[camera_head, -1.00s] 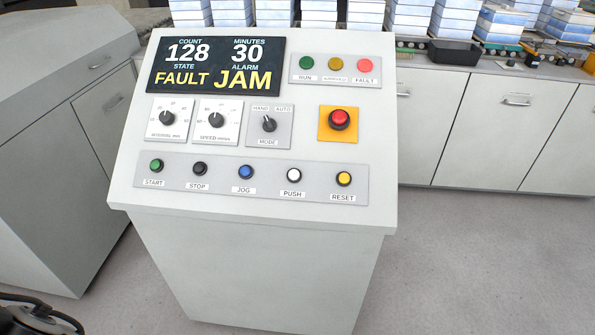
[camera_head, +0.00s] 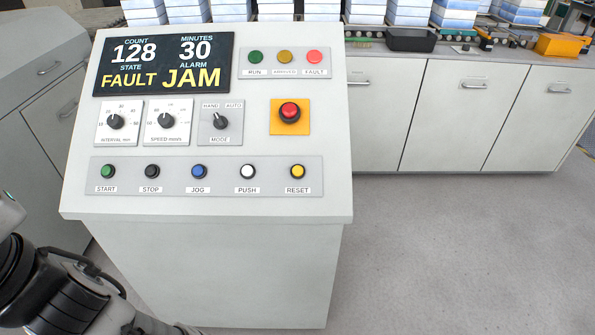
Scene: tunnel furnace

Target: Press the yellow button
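The yellow button (camera_head: 297,171) is a small round cap in a black ring, labelled RESET. It sits at the right end of the lower button row on the sloped top of the control console (camera_head: 280,215). To its left in the row are a white PUSH button (camera_head: 247,171), a blue JOG button (camera_head: 199,171), a black STOP button (camera_head: 152,171) and a green START button (camera_head: 107,171). Part of my arm shows at the lower left, below and left of the console top. My gripper is not in view.
A red mushroom button (camera_head: 289,112) on a yellow plate stands above the yellow button. A display (camera_head: 163,62) reads FAULT and JAM. Three lamps (camera_head: 285,57) and several knobs are on the panel. Grey cabinets (camera_head: 460,110) stand behind. The floor (camera_head: 450,250) at right is clear.

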